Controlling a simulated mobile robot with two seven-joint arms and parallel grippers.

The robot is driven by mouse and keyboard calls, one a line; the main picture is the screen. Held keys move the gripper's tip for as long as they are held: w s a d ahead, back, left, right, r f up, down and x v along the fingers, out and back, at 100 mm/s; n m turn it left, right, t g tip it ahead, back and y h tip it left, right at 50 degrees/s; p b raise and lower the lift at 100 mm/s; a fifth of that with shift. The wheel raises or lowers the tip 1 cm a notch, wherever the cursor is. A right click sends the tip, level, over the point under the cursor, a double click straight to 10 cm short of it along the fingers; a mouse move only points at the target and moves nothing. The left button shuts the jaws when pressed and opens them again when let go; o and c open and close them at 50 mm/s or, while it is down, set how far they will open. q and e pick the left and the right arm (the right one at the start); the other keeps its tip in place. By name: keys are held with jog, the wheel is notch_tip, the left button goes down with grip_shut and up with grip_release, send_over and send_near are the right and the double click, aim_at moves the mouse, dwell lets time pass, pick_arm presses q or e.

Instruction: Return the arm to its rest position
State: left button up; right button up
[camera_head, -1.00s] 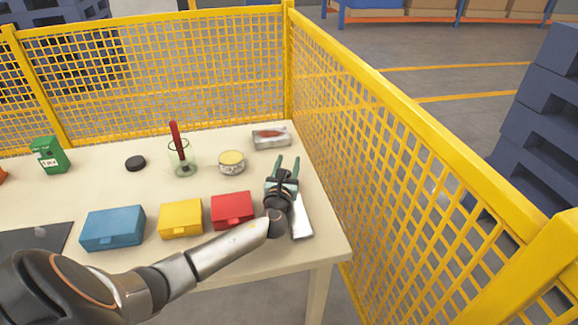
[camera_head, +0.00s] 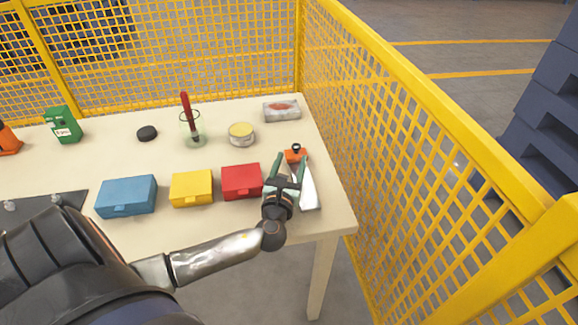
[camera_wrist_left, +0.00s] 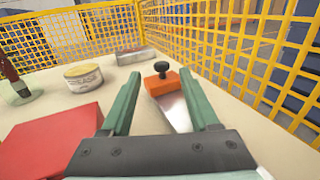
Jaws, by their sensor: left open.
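My left gripper (camera_head: 290,171) is open and empty over the right end of the table, beside the red box (camera_head: 241,181). Its two green fingers are spread apart. In the left wrist view, the open fingers (camera_wrist_left: 162,103) frame a tapered metal piece (camera_wrist_left: 174,111) and an orange block with a black knob (camera_wrist_left: 160,82). The orange block also shows in the head view (camera_head: 294,156), just past the fingertips. The metal piece shows in the head view (camera_head: 310,193) to the right of my gripper, partly hidden by it. My right gripper is not in view.
The table (camera_head: 120,238) also holds yellow (camera_head: 191,188) and blue (camera_head: 126,196) boxes, a round tin (camera_head: 241,133), a glass beaker (camera_head: 195,136) with a red-handled tool, and a grey tray (camera_head: 282,110). Yellow mesh fencing (camera_head: 400,150) stands close along the right and behind.

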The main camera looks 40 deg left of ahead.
pick_arm(q)
jog(key=shift+v, duration=1.2)
